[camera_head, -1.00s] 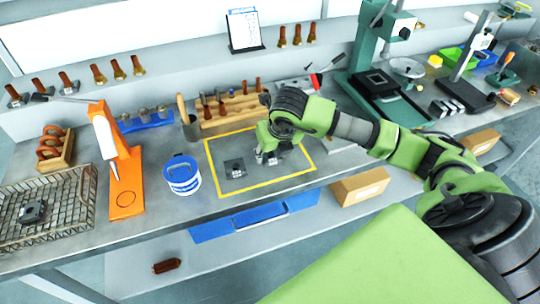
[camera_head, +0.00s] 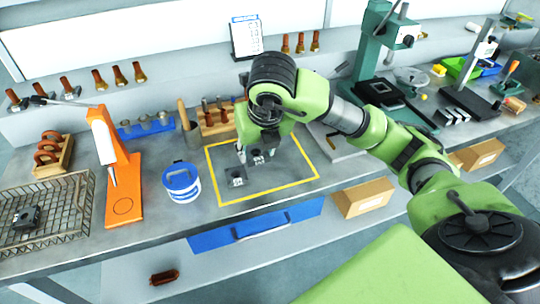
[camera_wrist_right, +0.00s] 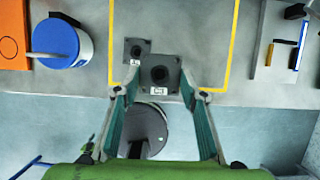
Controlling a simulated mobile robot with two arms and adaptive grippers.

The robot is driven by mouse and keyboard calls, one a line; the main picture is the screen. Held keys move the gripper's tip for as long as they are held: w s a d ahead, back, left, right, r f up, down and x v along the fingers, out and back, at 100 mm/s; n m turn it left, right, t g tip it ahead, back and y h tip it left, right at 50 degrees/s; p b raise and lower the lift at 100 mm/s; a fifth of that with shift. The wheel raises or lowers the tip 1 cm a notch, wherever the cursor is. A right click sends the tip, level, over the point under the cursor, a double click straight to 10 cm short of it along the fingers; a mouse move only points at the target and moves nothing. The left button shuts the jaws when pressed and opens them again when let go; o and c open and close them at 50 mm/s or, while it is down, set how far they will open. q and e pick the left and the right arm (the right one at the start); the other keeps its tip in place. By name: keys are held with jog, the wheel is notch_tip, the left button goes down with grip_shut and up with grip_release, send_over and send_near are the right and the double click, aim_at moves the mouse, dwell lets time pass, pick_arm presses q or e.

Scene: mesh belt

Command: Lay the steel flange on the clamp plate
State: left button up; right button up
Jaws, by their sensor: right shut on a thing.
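The steel flange (camera_head: 257,156) is a dark square piece with a round centre and a small white label. My right gripper (camera_head: 256,151) is shut on it and holds it over the yellow-outlined area; the flange also shows between the fingers in the right wrist view (camera_wrist_right: 160,74). The clamp plate (camera_head: 235,177), a similar dark square piece, lies on the bench just left of and nearer than the flange in the head view. In the right wrist view the clamp plate (camera_wrist_right: 134,47) is up and left of the flange, which seems to overlap its corner. My left gripper is not in view.
A blue-lidded tub (camera_head: 182,183) stands left of the yellow outline (camera_head: 262,195). An orange stand (camera_head: 122,190) and a wire basket (camera_head: 68,218) holding another dark square piece (camera_head: 27,217) are further left. A wooden block of tools (camera_head: 215,128) sits behind.

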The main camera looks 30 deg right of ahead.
jog(key=shift+s+a+r+p, duration=0.55)
jog(key=shift+s+a+r, duration=0.85)
jog(key=shift+a, duration=1.65)
jog(key=s+f+m+g, duration=0.2)
jog(key=s+m+g, duration=0.2)
jog(key=m, duration=1.2)
jog(key=s+f+m+g+y, duration=0.1)
jog(key=s+f+m+g, duration=0.2)
jog(key=m, duration=1.4)
jog(key=shift+s+a+f+g, duration=0.2)
jog(key=shift+s+a+g, duration=0.1)
jog(key=shift+s+g, duration=0.65)
jog(key=shift+w, duration=0.1)
